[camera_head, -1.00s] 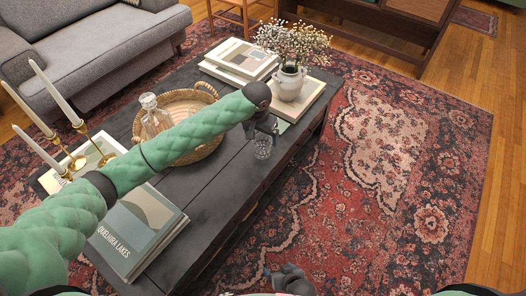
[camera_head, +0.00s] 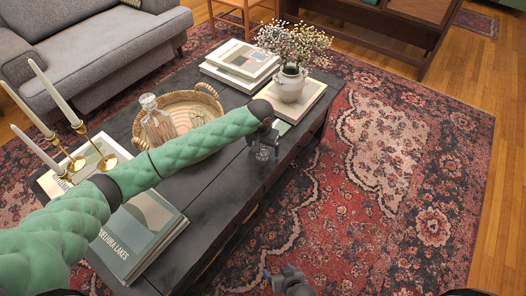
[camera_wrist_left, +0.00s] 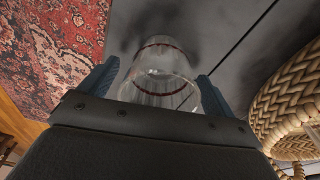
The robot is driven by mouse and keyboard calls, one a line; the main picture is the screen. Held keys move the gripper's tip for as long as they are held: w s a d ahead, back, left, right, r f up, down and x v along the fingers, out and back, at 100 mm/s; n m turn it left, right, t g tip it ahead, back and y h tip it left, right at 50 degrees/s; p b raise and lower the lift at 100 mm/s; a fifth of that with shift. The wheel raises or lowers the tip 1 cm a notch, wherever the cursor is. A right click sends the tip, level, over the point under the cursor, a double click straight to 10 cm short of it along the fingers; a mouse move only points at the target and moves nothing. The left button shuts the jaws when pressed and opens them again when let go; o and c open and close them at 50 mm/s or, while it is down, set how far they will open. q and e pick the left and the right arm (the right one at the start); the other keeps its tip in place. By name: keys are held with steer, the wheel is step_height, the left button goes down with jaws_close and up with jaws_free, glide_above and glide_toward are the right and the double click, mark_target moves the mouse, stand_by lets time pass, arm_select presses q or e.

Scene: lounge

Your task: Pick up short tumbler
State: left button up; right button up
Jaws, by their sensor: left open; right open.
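The short tumbler (camera_wrist_left: 160,72) is clear glass with a thin dark red band, standing on the dark coffee table (camera_head: 215,190) near its right edge. In the head view the tumbler (camera_head: 263,154) is partly hidden by my left gripper (camera_head: 263,143). My left gripper is open, and in the left wrist view its two blue fingers (camera_wrist_left: 152,88) stand on either side of the tumbler. I cannot tell whether they touch the glass. My right gripper (camera_head: 283,273) is open and empty, low over the rug at the bottom of the head view.
A woven tray (camera_head: 207,88) with a glass decanter (camera_head: 156,120) stands left of the tumbler. A flower vase (camera_head: 291,83) on a book and stacked books (camera_head: 240,61) are behind. Candlesticks (camera_head: 105,158) and a large book (camera_head: 140,232) lie to the left.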

arm_select(q)
steer(key=c, duration=1.2)
